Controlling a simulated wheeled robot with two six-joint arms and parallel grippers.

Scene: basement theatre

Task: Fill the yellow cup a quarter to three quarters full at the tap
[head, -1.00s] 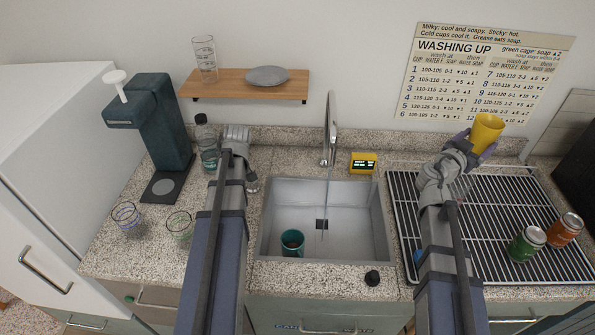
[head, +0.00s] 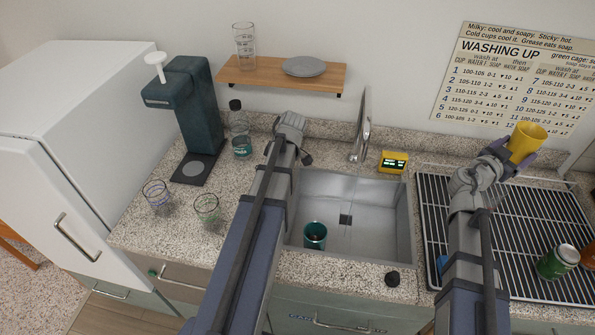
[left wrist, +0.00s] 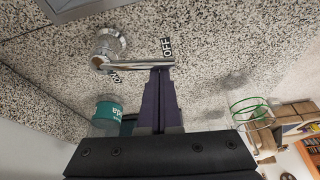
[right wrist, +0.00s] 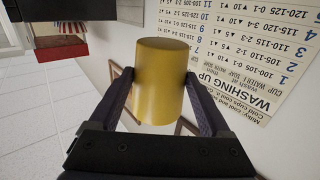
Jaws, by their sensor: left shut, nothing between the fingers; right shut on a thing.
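The yellow cup (head: 528,137) is held by my right gripper (head: 514,158), high over the back of the drying rack. In the right wrist view the shut fingers grip the cup (right wrist: 162,82) from both sides; its inside is hidden. The tap (head: 363,125) stands behind the sink (head: 400,215), and no water stream shows under it. My left gripper (head: 291,128) is left of the tap. In the left wrist view my left fingers (left wrist: 160,75) are shut and empty beside the tap lever (left wrist: 140,66), whose tip is near the OFF label (left wrist: 166,47).
A teal cup (head: 315,235) stands in the sink. The drying rack (head: 480,270) holds a green can (head: 557,262). Two glasses (head: 157,196), a bottle (head: 240,132) and a dispenser (head: 190,110) stand left. A yellow display (head: 394,162) sits behind the sink.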

